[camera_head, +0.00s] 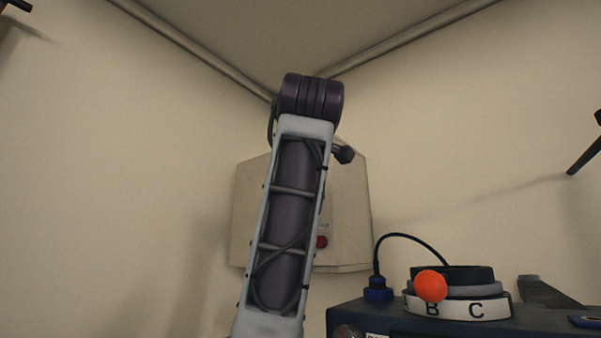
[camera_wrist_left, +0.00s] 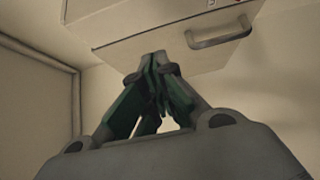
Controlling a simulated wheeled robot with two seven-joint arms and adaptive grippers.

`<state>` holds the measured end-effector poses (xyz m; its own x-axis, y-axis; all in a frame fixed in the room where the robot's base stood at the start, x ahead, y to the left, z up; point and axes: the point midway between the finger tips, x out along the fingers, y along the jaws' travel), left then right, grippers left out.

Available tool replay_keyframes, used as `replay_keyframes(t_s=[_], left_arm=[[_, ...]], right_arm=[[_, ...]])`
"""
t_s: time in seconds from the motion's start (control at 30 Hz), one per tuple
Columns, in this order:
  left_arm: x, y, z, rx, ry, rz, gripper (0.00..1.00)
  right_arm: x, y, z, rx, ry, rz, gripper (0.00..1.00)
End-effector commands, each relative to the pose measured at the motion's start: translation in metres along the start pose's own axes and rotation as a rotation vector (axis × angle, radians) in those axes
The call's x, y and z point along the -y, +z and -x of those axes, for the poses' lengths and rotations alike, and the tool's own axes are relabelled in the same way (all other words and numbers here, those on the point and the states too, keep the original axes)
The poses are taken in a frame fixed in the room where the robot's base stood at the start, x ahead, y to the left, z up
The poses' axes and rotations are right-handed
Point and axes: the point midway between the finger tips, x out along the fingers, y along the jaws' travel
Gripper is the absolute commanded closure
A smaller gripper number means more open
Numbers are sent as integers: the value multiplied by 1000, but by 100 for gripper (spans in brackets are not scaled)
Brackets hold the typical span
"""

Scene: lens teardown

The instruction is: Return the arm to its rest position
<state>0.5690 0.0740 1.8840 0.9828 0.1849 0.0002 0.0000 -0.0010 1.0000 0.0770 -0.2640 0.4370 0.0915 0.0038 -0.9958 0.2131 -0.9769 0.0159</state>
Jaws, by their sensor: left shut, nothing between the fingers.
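A jointed arm with a light grey frame, a dark inner cylinder and cables (camera_head: 284,215) rises from the bottom middle of the head view, leaning slightly right. It ends in a dark round joint at the top. I cannot tell whether it is mine. My left gripper (camera_wrist_left: 158,62) shows in the left wrist view. Its green-sided fingers meet at the tips, with nothing between them. It is not seen in the head view. My right gripper is in neither view.
A beige box (camera_head: 347,200) stands behind the arm; a similar box with a grey handle (camera_wrist_left: 218,32) is beyond the left fingertips. A dark blue unit (camera_head: 393,316) at lower right carries a lettered dial (camera_head: 460,308) with an orange ball (camera_head: 430,286). Plain walls surround these.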

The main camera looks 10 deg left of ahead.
Motion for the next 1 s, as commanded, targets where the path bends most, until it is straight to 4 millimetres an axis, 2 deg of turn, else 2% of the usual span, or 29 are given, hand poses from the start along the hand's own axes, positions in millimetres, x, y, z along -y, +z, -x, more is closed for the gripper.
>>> replay_keyframes(t_s=[0.17,0.77,0.87,1.0], left_arm=[[0,0,6,0,-1,0,100],[2,0,4,0,-2,-2,100],[7,-1,0,1,-10,-9,100],[24,-4,-15,5,-33,-33,100]], right_arm=[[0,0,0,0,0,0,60],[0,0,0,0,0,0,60],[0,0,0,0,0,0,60],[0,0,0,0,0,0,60]])
